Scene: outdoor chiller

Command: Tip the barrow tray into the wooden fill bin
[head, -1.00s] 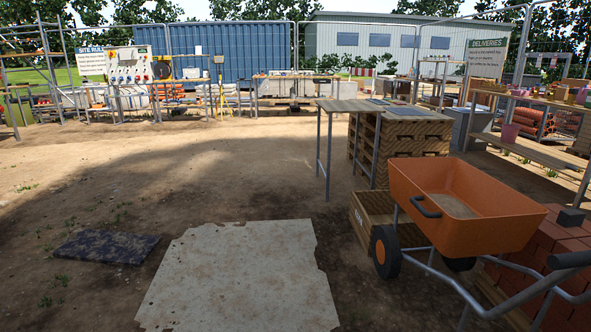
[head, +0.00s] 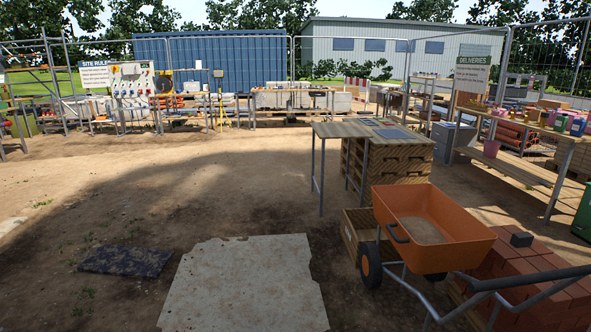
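The barrow tray (head: 465,243) is orange and stands upright at the right, with a layer of sandy material (head: 423,230) in it. A dark handle loop sits on its near left side. The barrow's wheel (head: 370,266) has an orange hub, and grey tubular handles (head: 520,281) run toward the lower right. The wooden fill bin (head: 349,235) appears to be the low timber box just behind and left of the tray; the tray and wheel hide part of it. Neither of my grippers is in view.
A pallet stack (head: 400,160) with a worktop table (head: 345,130) stands behind the bin. Red bricks (head: 535,275) lie right of the barrow. A pale board (head: 245,285) and a dark mat (head: 125,262) lie on the ground. Open dirt is free at the left.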

